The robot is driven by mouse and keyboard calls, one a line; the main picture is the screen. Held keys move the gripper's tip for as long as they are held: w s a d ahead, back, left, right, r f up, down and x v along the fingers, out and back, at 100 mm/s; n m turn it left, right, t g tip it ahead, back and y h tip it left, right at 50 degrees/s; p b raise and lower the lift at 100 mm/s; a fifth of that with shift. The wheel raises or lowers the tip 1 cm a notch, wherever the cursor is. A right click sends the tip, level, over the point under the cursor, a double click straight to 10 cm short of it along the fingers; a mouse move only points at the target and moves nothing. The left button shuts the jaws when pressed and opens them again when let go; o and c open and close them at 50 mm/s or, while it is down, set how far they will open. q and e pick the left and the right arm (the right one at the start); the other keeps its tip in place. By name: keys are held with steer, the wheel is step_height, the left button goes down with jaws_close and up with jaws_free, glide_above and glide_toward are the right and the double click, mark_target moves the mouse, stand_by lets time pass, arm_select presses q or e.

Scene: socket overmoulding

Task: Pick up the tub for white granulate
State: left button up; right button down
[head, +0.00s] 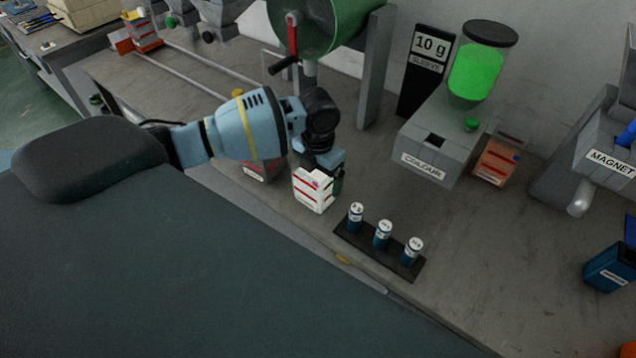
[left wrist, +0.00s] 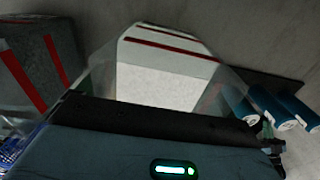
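A tub with white content and red stripes (head: 312,192) stands near the front edge of the bench in the head view. In the left wrist view the white tub (left wrist: 165,72) fills the middle, with clear side walls and a red stripe near its far edge. My left gripper (head: 324,172) is right at the tub, just behind and above it. Its fingers are mostly hidden in both views, so I cannot tell whether they are open or closed on the tub. My right gripper is not in view.
A grey tub with red stripes (head: 262,168) stands just left of the white one. A black rack (head: 352,238) with three blue cylinders (head: 382,236) lies to the right. The colour dispenser (head: 432,150) and an orange tub (head: 497,162) stand behind.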

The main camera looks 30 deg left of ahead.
arm_select(q)
steer(key=shift+r, duration=0.1)
steer(key=c, duration=1)
step_height(320, 180, up, 10)
